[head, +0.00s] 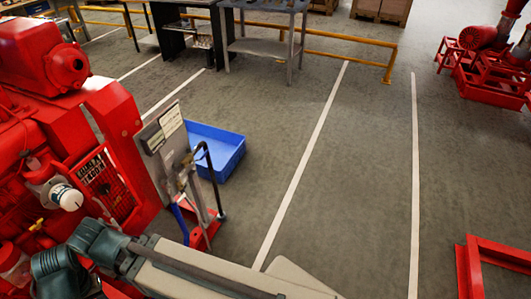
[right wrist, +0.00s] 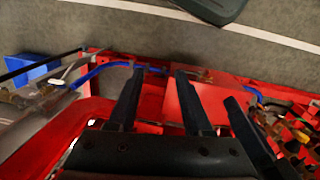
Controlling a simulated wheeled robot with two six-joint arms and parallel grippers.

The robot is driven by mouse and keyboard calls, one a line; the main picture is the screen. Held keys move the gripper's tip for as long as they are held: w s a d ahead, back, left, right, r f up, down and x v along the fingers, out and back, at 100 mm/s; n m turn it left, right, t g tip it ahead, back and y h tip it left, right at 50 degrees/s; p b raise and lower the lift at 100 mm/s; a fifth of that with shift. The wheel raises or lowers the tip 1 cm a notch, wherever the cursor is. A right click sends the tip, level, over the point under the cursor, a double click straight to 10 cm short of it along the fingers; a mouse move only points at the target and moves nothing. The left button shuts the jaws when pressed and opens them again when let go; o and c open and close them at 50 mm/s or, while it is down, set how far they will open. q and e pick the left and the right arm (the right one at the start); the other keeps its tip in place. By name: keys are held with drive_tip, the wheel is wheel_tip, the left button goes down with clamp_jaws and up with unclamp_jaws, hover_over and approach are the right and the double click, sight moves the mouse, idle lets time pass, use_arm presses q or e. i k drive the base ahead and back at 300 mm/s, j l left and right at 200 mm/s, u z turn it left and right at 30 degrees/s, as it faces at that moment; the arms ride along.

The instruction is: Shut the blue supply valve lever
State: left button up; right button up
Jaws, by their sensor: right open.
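A narrow blue part (head: 180,224) stands low beside the grey panel at the right end of the red pumpset (head: 35,135); I cannot tell whether it is the supply valve lever or a pipe. In the right wrist view a thin bent blue line (right wrist: 112,65) runs along the red frame, just ahead and left of the fingertips. A second short blue piece (right wrist: 254,93) lies right of them. My right gripper (right wrist: 160,73) is open and empty, pointing over the red frame. Contact cannot be judged. My left gripper is not in view.
A blue tray (head: 215,150) lies on the floor behind the grey panel (head: 162,140). A black bent pipe (head: 209,165) rises beside the panel. My arm crosses the lower head view. Work tables (head: 265,47) and a yellow rail (head: 350,60) stand behind.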

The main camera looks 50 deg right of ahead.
sight(204, 154)
drive_tip(key=z, duration=1.25)
drive_tip(key=i+l, duration=0.2)
drive_tip(key=l, duration=0.2)
drive_tip(key=i+l, duration=0.2)
drive_tip(key=l, duration=0.15)
drive_tip(key=i+l, duration=0.2)
drive_tip(key=l, duration=0.2)
drive_tip(key=i+l, duration=0.2)
drive_tip(key=l, duration=0.15)
